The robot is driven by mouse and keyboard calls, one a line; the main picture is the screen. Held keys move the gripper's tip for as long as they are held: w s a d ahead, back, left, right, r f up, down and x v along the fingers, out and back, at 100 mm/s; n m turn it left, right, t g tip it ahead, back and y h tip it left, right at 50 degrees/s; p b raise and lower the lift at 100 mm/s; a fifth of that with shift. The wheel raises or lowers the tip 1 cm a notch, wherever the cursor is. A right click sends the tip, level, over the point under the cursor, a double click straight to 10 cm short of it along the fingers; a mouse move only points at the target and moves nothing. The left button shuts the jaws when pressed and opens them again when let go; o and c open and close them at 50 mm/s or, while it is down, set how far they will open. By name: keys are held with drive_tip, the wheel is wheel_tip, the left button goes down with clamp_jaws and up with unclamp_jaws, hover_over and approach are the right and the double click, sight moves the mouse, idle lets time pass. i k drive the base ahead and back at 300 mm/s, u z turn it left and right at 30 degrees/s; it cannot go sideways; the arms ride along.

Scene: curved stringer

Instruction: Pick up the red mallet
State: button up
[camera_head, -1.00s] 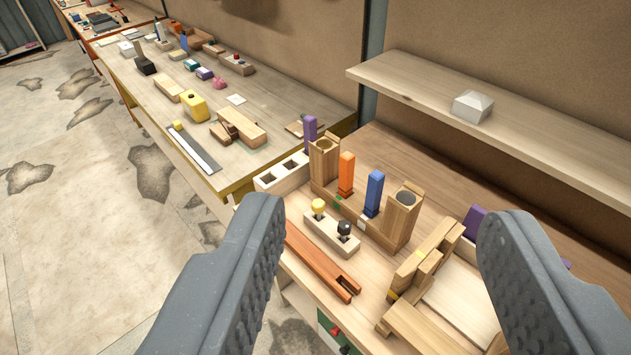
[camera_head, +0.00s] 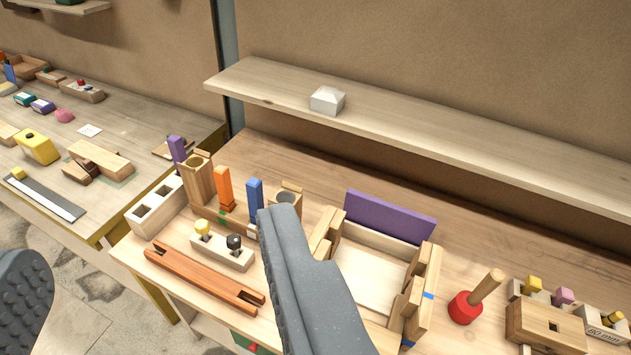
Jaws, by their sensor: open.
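The red mallet (camera_head: 467,306) stands on the wooden bench at the right, its round red head down on the bench top and its wooden handle leaning up to the right. My gripper (camera_head: 150,245) is open and empty, its two grey fingers wide apart. The right finger crosses the middle of the bench and the left finger is at the left edge of the picture. Both fingers are to the left of the mallet and apart from it.
Just left of the mallet is a wooden frame (camera_head: 421,300) with a purple panel (camera_head: 388,216) behind it. A wooden block with a slot (camera_head: 545,330) and small coloured pegs stand close on its right. A shelf (camera_head: 430,125) with a white block (camera_head: 327,100) overhangs the bench's back.

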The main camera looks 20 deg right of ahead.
sight(467, 306)
drive_tip(key=u, duration=0.95)
drive_tip(key=k, duration=1.35)
drive_tip(key=z, duration=1.25)
drive_tip(key=i, duration=1)
drive_tip(key=u, duration=0.05)
